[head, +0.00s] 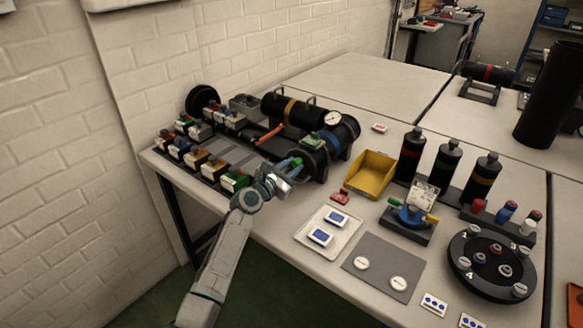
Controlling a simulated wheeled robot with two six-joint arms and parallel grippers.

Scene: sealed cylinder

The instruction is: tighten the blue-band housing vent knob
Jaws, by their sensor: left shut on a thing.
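A black cylindrical housing (345,128) lies at the back of the table with a blue band near its right end. A round dark end piece (313,162) faces the front, beside my left gripper. My left gripper (293,167) is shut at this end piece, on what looks like the vent knob; the fingers mostly hide it, and a blue-green bit shows at their tips. My right gripper is not in view.
A yellow-band cylinder (283,110) and a pressure gauge (332,119) are close behind. Rows of small coloured blocks (197,160) stand left. A yellow bin (370,172), a white tray (328,232) and a black turntable (490,265) are to the right.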

